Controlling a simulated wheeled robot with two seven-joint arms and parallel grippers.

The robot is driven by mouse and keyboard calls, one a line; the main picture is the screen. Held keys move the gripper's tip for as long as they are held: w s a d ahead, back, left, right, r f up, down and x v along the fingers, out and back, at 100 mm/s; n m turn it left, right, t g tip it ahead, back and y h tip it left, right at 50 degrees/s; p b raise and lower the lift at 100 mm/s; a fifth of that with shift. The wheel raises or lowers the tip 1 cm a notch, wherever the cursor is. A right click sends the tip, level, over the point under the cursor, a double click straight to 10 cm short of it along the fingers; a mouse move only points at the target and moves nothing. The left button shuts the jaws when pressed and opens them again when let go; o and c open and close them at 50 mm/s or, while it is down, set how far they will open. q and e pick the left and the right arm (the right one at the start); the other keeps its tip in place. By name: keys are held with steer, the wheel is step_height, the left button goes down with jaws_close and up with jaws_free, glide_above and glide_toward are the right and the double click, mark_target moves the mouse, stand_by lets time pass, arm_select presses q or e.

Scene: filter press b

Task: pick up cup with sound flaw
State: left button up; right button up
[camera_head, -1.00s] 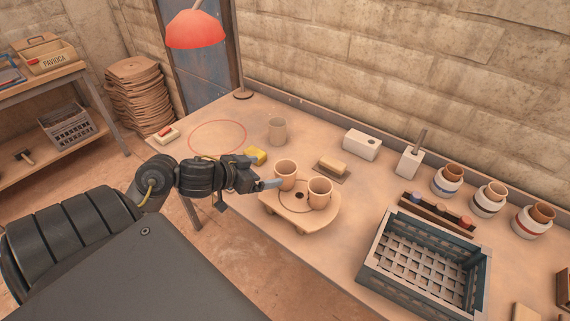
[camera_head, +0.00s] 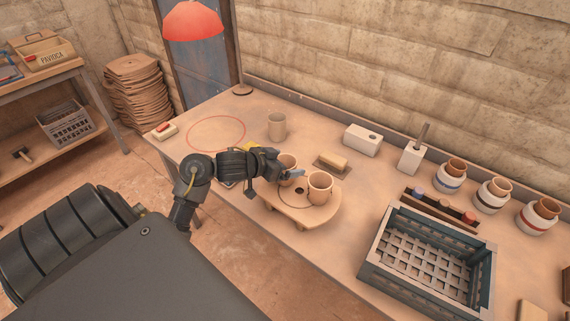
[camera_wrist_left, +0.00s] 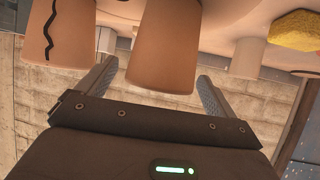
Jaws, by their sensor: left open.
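Two tan cups stand upright on a round wooden stand on the table. The left cup (camera_head: 288,160) is partly hidden behind my left gripper (camera_head: 292,176). The right cup (camera_head: 320,188) stands just beside it. In the upside-down left wrist view, a plain cup (camera_wrist_left: 165,45) shows between my open left fingers (camera_wrist_left: 155,85), with no mark on its visible side. Another cup (camera_wrist_left: 65,35) to its left carries a dark wavy crack-like line. A third cup (camera_head: 277,127) stands farther back on the table. My right gripper is not in view.
The wooden stand (camera_head: 305,222) is near the table's front edge. A yellow sponge (camera_wrist_left: 293,30) lies close by. A blue-grey crate (camera_head: 375,262) stands at right, several jars behind it. A red lamp (camera_head: 193,22) hangs at the back left. The red-ringed area (camera_head: 216,133) is empty.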

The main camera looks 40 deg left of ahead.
arm_select(q)
steer(key=shift+w, duration=0.1)
steer(key=c, duration=1.1)
steer(key=shift+r, duration=0.3)
steer(key=s+d+r+p, duration=0.3)
steer(key=r, duration=0.1)
steer(key=s+d+r+p, duration=0.3)
steer(key=r+p, duration=0.1)
steer(key=s+d+r+p, duration=0.3)
steer(key=d+r+p, duration=0.1)
steer(key=shift+s+r, duration=0.2)
steer(key=shift+s, duration=0.2)
